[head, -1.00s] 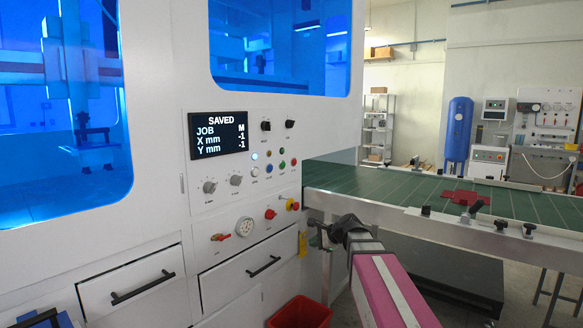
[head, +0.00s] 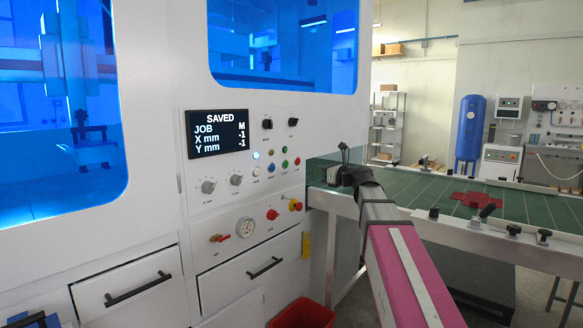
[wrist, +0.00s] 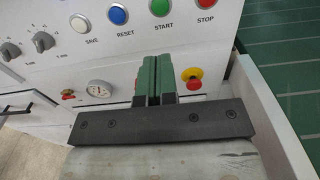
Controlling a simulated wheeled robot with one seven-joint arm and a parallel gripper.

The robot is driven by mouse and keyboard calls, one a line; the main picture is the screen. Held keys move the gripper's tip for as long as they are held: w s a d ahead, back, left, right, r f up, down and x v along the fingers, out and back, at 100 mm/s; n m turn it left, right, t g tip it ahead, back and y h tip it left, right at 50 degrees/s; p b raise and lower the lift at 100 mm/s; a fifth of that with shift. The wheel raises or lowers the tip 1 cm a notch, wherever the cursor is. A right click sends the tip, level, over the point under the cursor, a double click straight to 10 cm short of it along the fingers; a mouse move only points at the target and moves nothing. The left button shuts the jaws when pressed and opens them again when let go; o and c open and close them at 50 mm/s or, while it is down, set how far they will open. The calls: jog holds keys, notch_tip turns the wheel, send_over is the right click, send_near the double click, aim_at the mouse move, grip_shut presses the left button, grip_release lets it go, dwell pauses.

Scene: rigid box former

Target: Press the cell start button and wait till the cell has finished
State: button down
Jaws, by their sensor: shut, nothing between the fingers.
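The green START button (wrist: 160,7) is at the top edge of the wrist view, between the blue RESET button (wrist: 118,15) and the red STOP button (wrist: 206,3). In the head view the START button (head: 284,163) is on the white machine's panel. My gripper (wrist: 152,61) is shut and empty, its green pads together, below the START button in the wrist view. In the head view my gripper (head: 343,152) is right of the panel, apart from the buttons. The display (head: 218,133) reads SAVED, JOB M, X mm -1, Y mm -1. A pale lamp (head: 256,154) is lit.
A red-and-yellow knob (wrist: 192,76) and a gauge (wrist: 99,89) sit below the buttons. The white SAVE button (wrist: 80,22) is left of RESET. A green conveyor table (head: 420,190) with clamps stands right of the machine. A red bin (head: 302,313) is on the floor.

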aim_at(286, 165)
jog(key=shift+a, duration=0.1)
jog(key=x, duration=1.4)
